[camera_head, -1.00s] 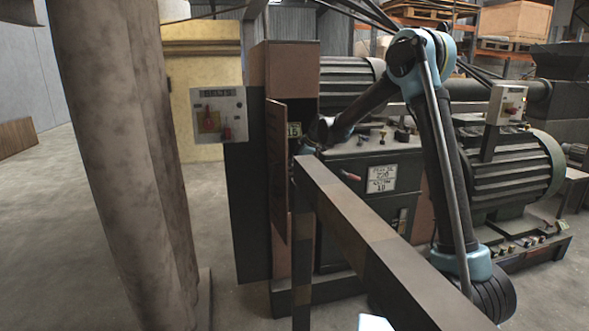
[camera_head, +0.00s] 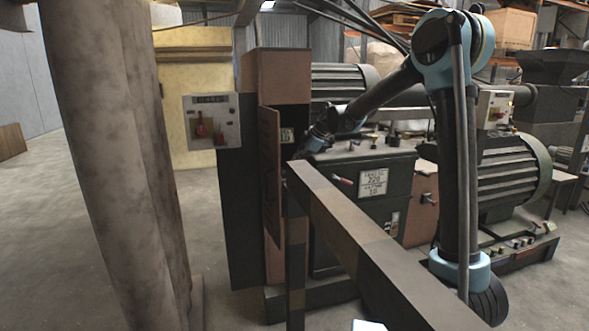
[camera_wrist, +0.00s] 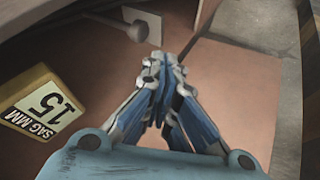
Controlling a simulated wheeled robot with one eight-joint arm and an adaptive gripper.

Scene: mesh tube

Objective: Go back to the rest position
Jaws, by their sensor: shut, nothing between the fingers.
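My gripper (camera_wrist: 158,75) shows in the wrist view with its fingers together and nothing between them. It points toward a brown-red panel surface, and I cannot tell whether it touches it. In the head view my arm reaches left from its raised elbow toward the open brown cabinet (camera_head: 277,70); the gripper end is mostly hidden behind the cabinet door (camera_head: 269,185). In the wrist view a yellow-edged block (camera_wrist: 42,103) marked "SAG MM 15" lies left of the gripper, and a round-headed knob (camera_wrist: 137,31) is above it.
A metal rail (camera_head: 345,225) runs across the front, below my arm. A thick pillar (camera_head: 105,150) stands at the left. A control box (camera_head: 211,122) with a red switch is beside the cabinet. A dark machine (camera_head: 365,190) and a ribbed motor (camera_head: 510,175) stand to the right.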

